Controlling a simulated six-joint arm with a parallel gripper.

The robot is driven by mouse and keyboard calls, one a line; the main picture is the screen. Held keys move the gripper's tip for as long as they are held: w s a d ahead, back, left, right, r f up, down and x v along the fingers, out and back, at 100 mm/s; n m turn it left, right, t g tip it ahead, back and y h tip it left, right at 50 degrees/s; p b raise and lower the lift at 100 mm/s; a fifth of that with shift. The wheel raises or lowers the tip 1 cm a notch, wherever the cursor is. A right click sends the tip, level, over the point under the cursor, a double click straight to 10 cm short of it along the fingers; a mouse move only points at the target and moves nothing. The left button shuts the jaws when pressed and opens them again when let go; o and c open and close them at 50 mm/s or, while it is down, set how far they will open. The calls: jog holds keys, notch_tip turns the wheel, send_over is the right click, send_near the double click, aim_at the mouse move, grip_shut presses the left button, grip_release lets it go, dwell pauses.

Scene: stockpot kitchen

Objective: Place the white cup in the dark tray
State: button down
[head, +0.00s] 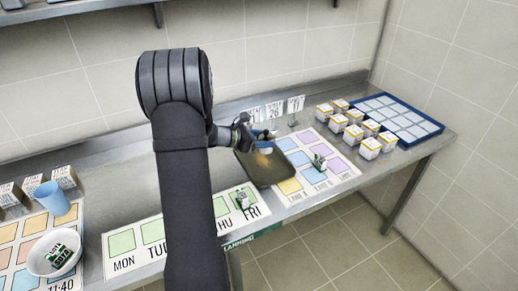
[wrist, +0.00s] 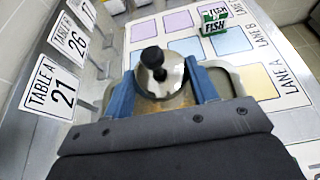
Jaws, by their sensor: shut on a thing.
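My gripper (head: 262,137) is over the dark tray (head: 272,174) in the head view. In the wrist view, the blue fingers of my gripper (wrist: 161,78) are shut on a shiny silver lidded pot (wrist: 166,82) with a black knob. The tray's pale rim (wrist: 240,82) shows around it; I cannot tell whether the pot touches the tray floor. I make out no clear white cup. A white bowl (head: 40,262) with a green-labelled block in it stands at the far left, beside a blue cup (head: 52,198).
A green FISH block (wrist: 214,20) stands on the coloured lane mat (wrist: 250,50) beside the tray. Table number cards (wrist: 52,88) stand along the back. Several white boxes (head: 353,135) and a blue-edged grid tray (head: 437,128) are at the right. A day mat (head: 122,242) lies in front.

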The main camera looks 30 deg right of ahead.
jog(key=shift+w+a+f, duration=0.3)
jog(key=shift+w+f, duration=0.15)
jog(key=shift+w, duration=0.2)
jog(key=shift+f, duration=1.95)
jog(key=shift+f, duration=0.15)
jog(key=c, duration=0.6)
grip_release()
jog(key=shift+o, duration=0.2)
jog(key=shift+a+r, duration=0.25)
jog(key=shift+a, duration=0.1)
jog(key=v, duration=1.1)
